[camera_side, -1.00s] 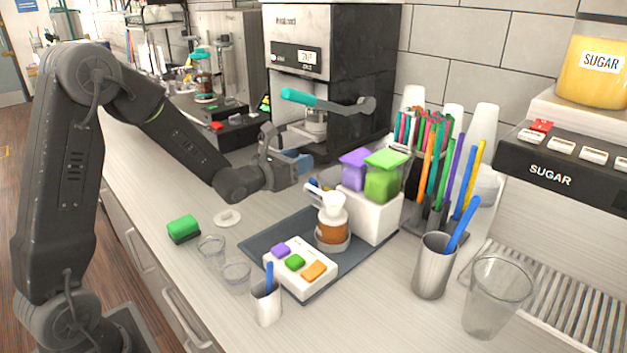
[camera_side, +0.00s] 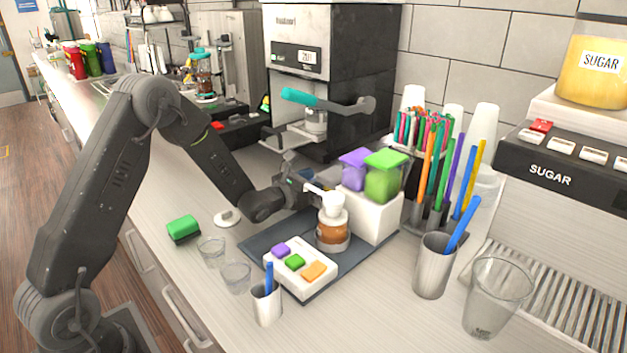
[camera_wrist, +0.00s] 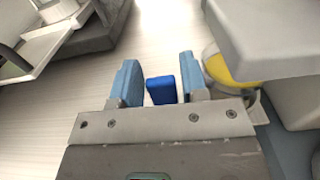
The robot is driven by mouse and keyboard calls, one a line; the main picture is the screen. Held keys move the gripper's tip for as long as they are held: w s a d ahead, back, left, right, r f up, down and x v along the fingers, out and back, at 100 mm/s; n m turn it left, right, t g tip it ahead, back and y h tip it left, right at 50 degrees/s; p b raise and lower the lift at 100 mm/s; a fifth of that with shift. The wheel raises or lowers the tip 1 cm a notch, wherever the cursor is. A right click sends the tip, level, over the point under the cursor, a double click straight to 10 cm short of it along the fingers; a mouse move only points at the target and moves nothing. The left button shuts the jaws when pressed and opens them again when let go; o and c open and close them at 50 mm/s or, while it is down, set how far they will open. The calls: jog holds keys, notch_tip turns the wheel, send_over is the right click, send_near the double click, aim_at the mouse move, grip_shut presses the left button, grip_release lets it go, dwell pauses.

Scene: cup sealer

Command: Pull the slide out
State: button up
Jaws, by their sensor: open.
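My gripper (camera_side: 312,188) is beside the white box that carries a purple and a green container, behind the amber jar with the white top. In the wrist view its two light-blue fingers (camera_wrist: 157,82) are open on either side of a small dark-blue block (camera_wrist: 162,90). Gaps show between the block and both fingers. I cannot tell whether this block is the handle of the slide.
The white box (camera_side: 372,218) and amber jar (camera_side: 333,232) stand close to my gripper on a dark mat (camera_side: 262,236). A white button block (camera_side: 291,272) is in front. The black machine (camera_side: 350,105) stands behind. Glasses and a green sponge (camera_side: 183,227) are at left.

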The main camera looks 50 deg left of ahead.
grip_shut()
dwell(0.4)
jog(key=shift+s, duration=2.25)
grip_release()
